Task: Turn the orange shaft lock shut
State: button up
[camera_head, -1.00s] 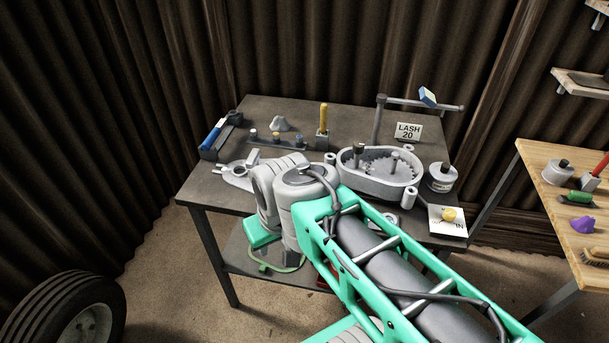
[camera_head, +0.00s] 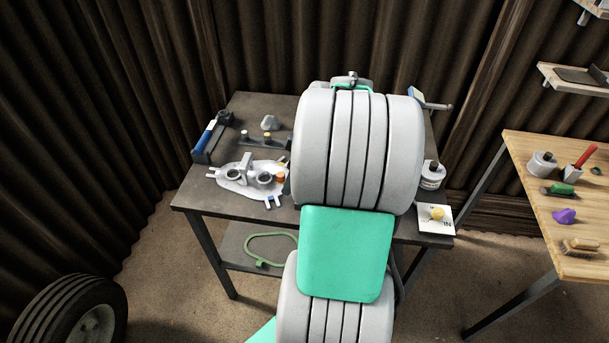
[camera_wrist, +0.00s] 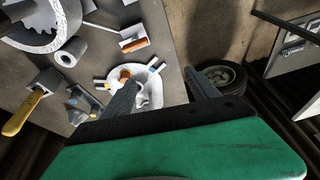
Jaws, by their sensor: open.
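A small orange piece, which looks like the shaft lock (camera_head: 281,177), sits at the right side of a pale metal plate (camera_head: 236,184) on the dark workbench. It also shows in the wrist view (camera_wrist: 124,73). How far it is turned cannot be told. My gripper (camera_wrist: 162,80) is open above the plate. One finger overlaps the plate near the orange piece and the other lies over the bench edge. In the head view my arm hides the gripper.
A gear housing (camera_wrist: 40,38) and a grey block with an orange edge (camera_wrist: 132,38) lie beside the plate. A yellow-handled tool (camera_wrist: 22,112) stands nearby. A blue-handled tool (camera_head: 207,136) lies at the bench's left. A wooden side bench (camera_head: 540,150) stands right.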

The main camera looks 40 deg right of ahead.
jog(key=s+d+n, duration=0.1)
jog(key=s+d, duration=0.2)
jog(key=d, duration=0.3)
jog(key=shift+y, duration=0.3)
jog(key=p+x, duration=0.2)
jog(key=x, duration=0.6)
jog(key=shift+w+f, duration=0.25)
jog(key=shift+f, duration=0.05)
jog(key=shift+t, duration=0.3)
jog(key=shift+c, duration=0.4)
jog(key=c, duration=1.3)
